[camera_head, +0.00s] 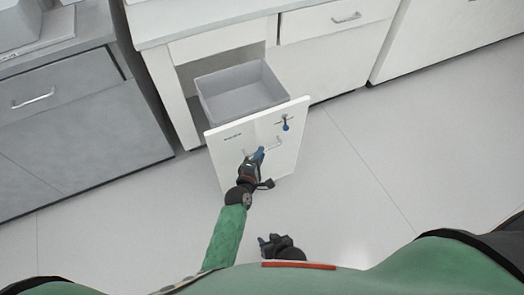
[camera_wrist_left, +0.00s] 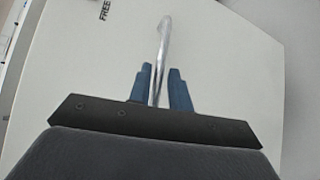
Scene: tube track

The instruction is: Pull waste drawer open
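The waste drawer (camera_head: 225,147) stands pulled out from the cabinet, with a white front panel and a grey bin (camera_head: 240,92) inside it. A metal bar handle (camera_head: 277,143) is on the front panel, and it also shows in the left wrist view (camera_wrist_left: 163,45). My left gripper (camera_head: 259,153) is at this handle; in the left wrist view its blue fingers (camera_wrist_left: 162,85) stand on either side of the bar, close to it. Whether they press on it is hard to see. My right gripper (camera_head: 263,241) is low near my body, away from the drawer; its fingers are too small to judge.
A grey cabinet (camera_head: 75,130) stands at the left, and white drawers (camera_head: 335,45) continue to the right. The floor (camera_head: 365,150) right of the drawer is clear.

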